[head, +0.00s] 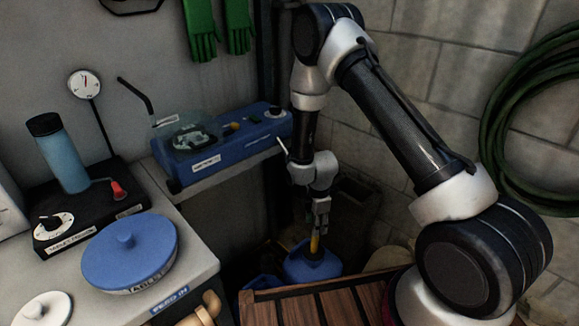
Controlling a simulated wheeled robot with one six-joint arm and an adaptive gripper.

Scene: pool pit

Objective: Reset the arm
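My arm comes in from the lower right, bends at the top and reaches down to the middle of the view. My gripper (318,224) points down over a blue container (312,267) standing low near the wall. A small yellow-orange piece (314,243) shows directly below the fingertips, at the container's dark opening. I cannot tell whether the fingers hold it or are only above it. The fingers are too small to show how far they are apart.
A grey counter (205,262) on the left bears a blue lidded pan (131,248) and a black unit with a blue cylinder (60,155). A blue machine (225,148) sits on a shelf behind. A wooden slatted surface (310,307) is in front; a green hose (500,125) hangs right.

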